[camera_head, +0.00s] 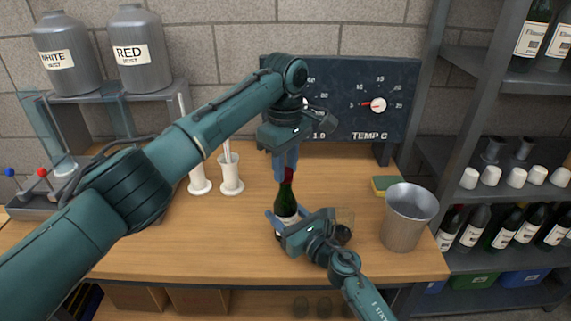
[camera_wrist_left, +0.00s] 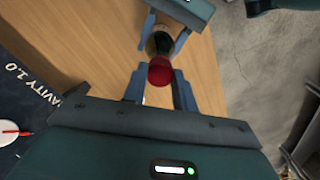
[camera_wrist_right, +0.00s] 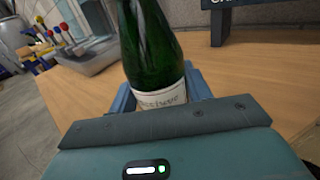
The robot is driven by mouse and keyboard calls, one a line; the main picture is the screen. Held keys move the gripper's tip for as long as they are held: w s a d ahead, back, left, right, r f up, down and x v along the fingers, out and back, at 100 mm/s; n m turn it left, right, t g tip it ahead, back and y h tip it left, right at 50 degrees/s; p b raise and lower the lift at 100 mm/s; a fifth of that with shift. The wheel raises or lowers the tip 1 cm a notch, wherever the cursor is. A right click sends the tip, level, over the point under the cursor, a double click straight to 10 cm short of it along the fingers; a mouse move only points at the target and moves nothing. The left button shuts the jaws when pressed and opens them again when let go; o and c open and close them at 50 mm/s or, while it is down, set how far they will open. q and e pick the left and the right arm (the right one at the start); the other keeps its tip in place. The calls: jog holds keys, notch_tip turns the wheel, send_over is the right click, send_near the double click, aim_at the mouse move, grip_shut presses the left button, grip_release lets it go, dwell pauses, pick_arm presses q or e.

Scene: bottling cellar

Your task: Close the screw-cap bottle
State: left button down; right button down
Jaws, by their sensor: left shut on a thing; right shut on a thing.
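The green bottle (camera_head: 286,200) stands upright near the middle of the wooden bench, with a pale label low on its body; it also shows in the right wrist view (camera_wrist_right: 150,45). My right gripper (camera_head: 287,219) is shut around the bottle's body at the label. A red cap (camera_head: 288,174) is at the top of the bottle's neck, and it shows in the left wrist view (camera_wrist_left: 160,71). My left gripper (camera_head: 286,167) points down from above and is shut on the red cap. The fingers partly hide the cap, and I cannot tell how far it sits on the neck.
A metal bucket (camera_head: 408,218) and a yellow-green sponge (camera_head: 384,185) are to the right on the bench. A small dark object (camera_head: 343,233) is close beside my right gripper. White cylinders (camera_head: 231,178) stand left. A dial board (camera_head: 345,100) stands behind.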

pick_arm(q)
jog(key=m, duration=0.8)
jog(key=shift+m, duration=0.3)
jog(key=m, duration=1.4)
jog(key=shift+m, duration=0.3)
jog(key=m, duration=0.7)
jog(key=shift+f+m, duration=0.1)
jog(key=shift+m, duration=0.2)
jog(key=c, duration=1)
grip_release()
jog(key=shift+c, duration=0.2)
notch_tip(320, 180, up, 12)
